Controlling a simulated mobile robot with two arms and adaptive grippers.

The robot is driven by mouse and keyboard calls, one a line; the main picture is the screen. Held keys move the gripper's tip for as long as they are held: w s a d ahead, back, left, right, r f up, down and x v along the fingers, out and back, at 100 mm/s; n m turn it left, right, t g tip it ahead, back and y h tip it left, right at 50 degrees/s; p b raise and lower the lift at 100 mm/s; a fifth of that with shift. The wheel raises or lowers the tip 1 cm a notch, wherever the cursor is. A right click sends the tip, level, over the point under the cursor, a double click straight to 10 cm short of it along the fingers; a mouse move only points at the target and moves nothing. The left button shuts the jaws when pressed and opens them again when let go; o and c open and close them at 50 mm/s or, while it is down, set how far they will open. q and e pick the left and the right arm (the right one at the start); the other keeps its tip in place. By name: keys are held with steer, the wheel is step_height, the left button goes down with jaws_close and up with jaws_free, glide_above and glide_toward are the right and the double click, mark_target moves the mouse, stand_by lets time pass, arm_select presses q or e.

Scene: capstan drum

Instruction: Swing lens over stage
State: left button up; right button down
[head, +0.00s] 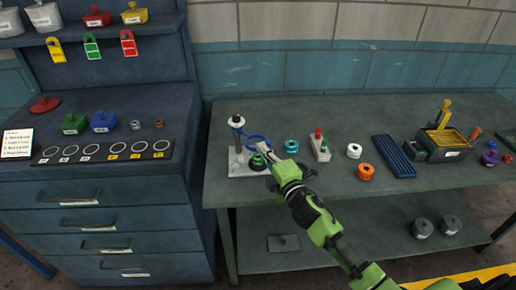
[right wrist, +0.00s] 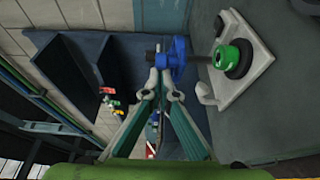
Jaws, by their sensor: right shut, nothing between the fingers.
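In the right wrist view the green piece (right wrist: 235,55) shows on the plate, right of a blue part (right wrist: 178,58). My right gripper (right wrist: 164,82) is shut and empty, its fingertips close to the blue part; I cannot tell whether they touch. In the head view it partly hides the plate. My left gripper is out of view.
A blue cabinet (head: 105,215) stands left.

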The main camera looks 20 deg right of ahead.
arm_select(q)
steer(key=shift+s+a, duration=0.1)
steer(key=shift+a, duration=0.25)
arm_select(e)
steer(key=shift+w+d+r, duration=0.1)
steer(key=shift+w+d, duration=0.1)
steer(key=shift+d, duration=0.3)
steer(key=shift+w+d+r, duration=0.1)
steer(key=shift+w+d, duration=0.05)
steer(key=shift+d, duration=0.35)
